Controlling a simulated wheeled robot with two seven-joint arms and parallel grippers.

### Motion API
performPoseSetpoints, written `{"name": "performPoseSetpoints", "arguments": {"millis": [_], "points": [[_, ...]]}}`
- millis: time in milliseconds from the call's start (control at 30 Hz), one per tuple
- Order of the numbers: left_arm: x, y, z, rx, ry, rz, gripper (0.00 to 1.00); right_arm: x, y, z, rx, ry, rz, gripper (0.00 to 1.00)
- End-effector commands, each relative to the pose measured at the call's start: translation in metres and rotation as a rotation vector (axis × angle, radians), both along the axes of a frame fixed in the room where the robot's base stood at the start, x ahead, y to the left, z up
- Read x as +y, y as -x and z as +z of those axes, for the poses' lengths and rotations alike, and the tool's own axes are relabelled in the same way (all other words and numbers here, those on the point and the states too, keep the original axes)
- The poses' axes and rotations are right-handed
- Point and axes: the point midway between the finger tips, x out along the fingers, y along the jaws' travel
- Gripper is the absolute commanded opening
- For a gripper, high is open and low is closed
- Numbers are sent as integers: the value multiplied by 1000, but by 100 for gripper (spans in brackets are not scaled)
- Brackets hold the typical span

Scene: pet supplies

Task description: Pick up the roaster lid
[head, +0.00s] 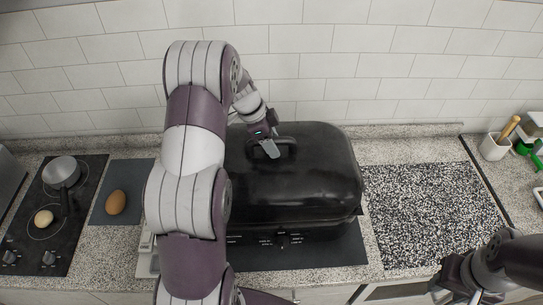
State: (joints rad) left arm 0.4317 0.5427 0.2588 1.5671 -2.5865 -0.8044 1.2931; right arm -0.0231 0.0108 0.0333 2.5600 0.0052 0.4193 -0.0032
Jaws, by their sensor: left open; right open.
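The roaster lid (320,176) is large, black and glossy, and sits on the black roaster base (310,237) in the middle of the head view. Its handle (289,147) is on top. My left gripper (268,150) is open, right at the left part of the handle. I cannot tell whether the fingers touch or straddle it. My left arm hides the left side of the roaster. My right gripper (450,284) is open and empty at the lower right, well away from the lid.
A cooktop (28,228) with a small pot (61,172) stands at the left. A brown egg (116,202) lies on a grey mat (132,177). A speckled board (425,210) lies bare to the right. A utensil crock (495,147) stands further right. A tiled wall closes the back.

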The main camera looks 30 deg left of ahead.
Motion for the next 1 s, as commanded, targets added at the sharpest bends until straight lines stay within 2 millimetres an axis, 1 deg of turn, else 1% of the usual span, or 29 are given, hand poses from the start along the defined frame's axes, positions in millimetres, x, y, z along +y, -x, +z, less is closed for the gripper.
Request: {"name": "performPoseSetpoints", "arguments": {"millis": [300, 567, 600, 667, 700, 767, 1000], "points": [[0, 0, -1, 0, 0, -1, 56, 0, 0, 6, 0, 0, 0, 43], [0, 0, -3, 1, 0, 0, 56, 0, 0, 5, 0, 0, 0, 43], [0, 0, -3, 1, 0, 0, 52, 0, 0, 5, 0, 0, 0, 43], [0, 0, -3, 1, 0, 0, 33, 0, 0, 5, 0, 0, 0, 43], [0, 0, -3, 1, 0, 0, 20, 0, 0, 5, 0, 0, 0, 43], [0, 0, -3, 1, 0, 0, 0, 0, 0, 5, 0, 0, 0, 43], [0, 0, -3, 1, 0, 0, 0, 0, 0, 5, 0, 0, 0, 43]]}}
